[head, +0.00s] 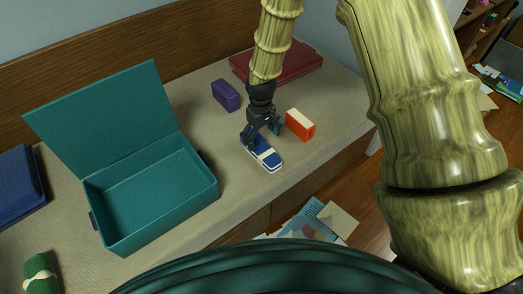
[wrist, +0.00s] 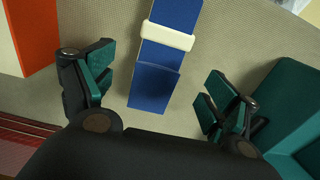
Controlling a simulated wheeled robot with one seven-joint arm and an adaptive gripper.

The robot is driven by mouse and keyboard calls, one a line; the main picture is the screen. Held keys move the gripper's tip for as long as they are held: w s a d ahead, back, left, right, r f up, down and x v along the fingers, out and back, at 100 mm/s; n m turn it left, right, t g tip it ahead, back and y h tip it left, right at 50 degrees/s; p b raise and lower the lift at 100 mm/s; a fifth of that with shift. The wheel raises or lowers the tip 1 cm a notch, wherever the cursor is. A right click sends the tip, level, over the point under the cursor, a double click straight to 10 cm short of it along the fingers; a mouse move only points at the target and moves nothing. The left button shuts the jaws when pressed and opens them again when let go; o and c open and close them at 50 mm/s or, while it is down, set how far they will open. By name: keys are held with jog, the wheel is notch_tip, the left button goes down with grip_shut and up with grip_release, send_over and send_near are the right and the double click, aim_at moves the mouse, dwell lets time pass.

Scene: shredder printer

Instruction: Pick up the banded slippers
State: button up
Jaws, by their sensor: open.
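The banded slippers (head: 263,154) are blue with a cream band and a pale sole edge. They lie on the beige surface near its front edge. In the wrist view the slippers (wrist: 160,62) run up the picture, with the cream band across them. My gripper (head: 257,138) is above the slippers' back end in the head view. In the wrist view my gripper (wrist: 155,85) has its fingers spread, one on each side of the slippers and apart from them. Nothing is held. The gripper hides part of the slippers' back end in the head view.
An orange-red box (head: 300,124) stands close right of my gripper. A purple block (head: 226,95) and a dark red case (head: 290,62) lie behind. An open teal box (head: 151,200) stands left, with a dark blue item (head: 18,185) and a green banded item (head: 39,275) beyond.

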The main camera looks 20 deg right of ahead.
aim_at(261, 146)
jog(key=shift+f, duration=2.95)
jog(key=c, duration=1.2)
